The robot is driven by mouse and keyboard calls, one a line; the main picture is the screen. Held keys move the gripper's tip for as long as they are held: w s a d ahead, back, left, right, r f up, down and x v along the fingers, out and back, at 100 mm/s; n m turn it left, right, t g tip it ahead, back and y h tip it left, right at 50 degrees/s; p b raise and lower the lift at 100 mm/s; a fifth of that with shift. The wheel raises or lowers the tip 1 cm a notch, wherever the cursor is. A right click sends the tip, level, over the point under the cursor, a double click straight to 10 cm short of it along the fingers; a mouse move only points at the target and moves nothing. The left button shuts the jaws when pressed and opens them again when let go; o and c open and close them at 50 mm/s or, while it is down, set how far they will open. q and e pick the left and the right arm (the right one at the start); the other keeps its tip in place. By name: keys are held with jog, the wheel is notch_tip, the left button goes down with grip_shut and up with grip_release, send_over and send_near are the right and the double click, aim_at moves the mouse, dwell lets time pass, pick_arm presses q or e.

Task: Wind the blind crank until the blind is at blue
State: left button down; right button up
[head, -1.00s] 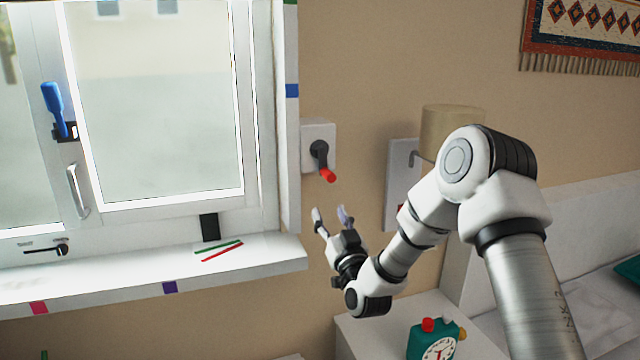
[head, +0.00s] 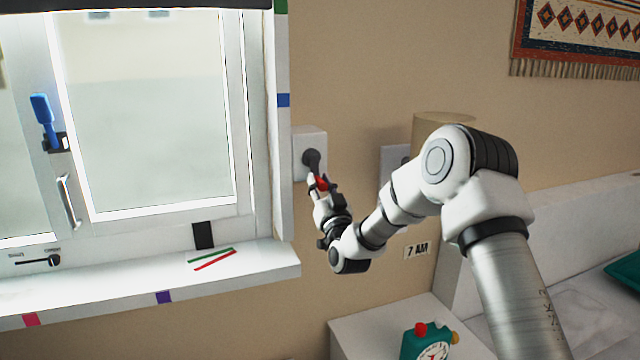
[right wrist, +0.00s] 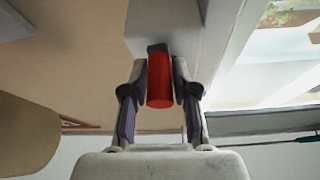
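The blind crank (head: 312,160) is a dark arm on a white wall box (head: 298,171), right of the window. Its red knob (head: 321,184) hangs at the lower end; the knob also shows in the right wrist view (right wrist: 160,82). My right gripper (head: 319,186) is at the knob, with one finger on each side, apparently closed against it. A blue mark (head: 283,100) is on the window's right side frame, below a green mark (head: 281,6). My left gripper is out of view.
The white windowsill (head: 130,285) holds red and green sticks (head: 212,260) and has pink and purple marks on its front. A bedside table (head: 375,325) with a teal clock (head: 428,342) stands below my right arm. A beige lampshade (head: 425,122) is behind the arm.

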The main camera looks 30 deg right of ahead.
grip_shut()
